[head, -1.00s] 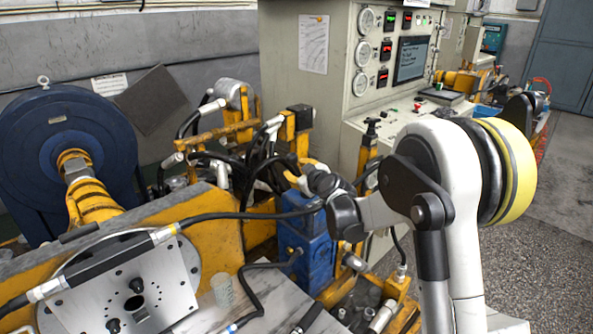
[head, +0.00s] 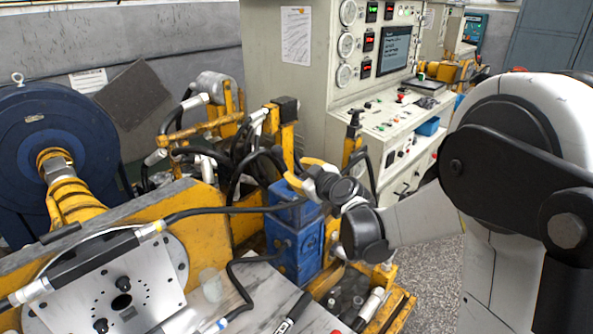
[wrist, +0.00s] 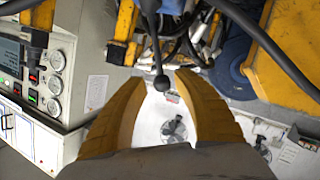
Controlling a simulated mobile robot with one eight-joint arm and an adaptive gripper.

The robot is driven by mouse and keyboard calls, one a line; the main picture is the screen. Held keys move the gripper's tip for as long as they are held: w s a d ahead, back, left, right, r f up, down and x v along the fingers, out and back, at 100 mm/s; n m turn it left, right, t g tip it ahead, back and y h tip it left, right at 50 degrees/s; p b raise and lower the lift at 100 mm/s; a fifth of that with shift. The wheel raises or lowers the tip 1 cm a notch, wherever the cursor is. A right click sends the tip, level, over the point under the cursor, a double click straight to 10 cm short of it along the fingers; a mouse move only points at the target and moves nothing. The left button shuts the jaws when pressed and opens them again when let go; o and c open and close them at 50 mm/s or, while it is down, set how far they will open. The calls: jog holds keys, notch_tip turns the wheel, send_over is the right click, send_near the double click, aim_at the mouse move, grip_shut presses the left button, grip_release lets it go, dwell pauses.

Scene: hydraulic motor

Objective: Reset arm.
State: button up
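My arm's white and black links fill the right side of the head view. The arm reaches left to my gripper (head: 303,176), whose yellow fingers show small above the blue block (head: 297,235). The wrist view shows both yellow fingers of my gripper (wrist: 158,76) spread apart, with nothing held between them. A dark round knob on a rod (wrist: 161,83) appears in the gap between the fingertips. I cannot tell how far it is beyond them.
Black hoses (head: 235,165) and yellow frames crowd the space by the gripper. A grey control cabinet (head: 300,85) stands behind. A steel plate with holes (head: 110,300) is at front left, and a large blue wheel (head: 50,130) is at far left. Speckled floor is clear at right.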

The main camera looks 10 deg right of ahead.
jog(key=s+a+r+m+g, duration=0.1)
jog(key=s+a+r+g, duration=0.15)
jog(key=s, duration=0.65)
jog(key=s+d+f+m+g+h, duration=0.1)
jog(key=s+m, duration=0.1)
jog(key=s, duration=0.7)
jog(key=s+d+f+m+g+h, duration=0.1)
jog(key=s+d+f+m+g, duration=0.1)
jog(key=s, duration=0.6)
jog(key=s+d+f+m+g+h, duration=0.1)
jog(key=s+f+m+g, duration=0.1)
jog(key=s, duration=0.7)
jog(key=shift+s+d+f+m+h, duration=0.15)
jog(key=shift+s+f+m+h, duration=0.15)
jog(key=shift+m, duration=0.2)
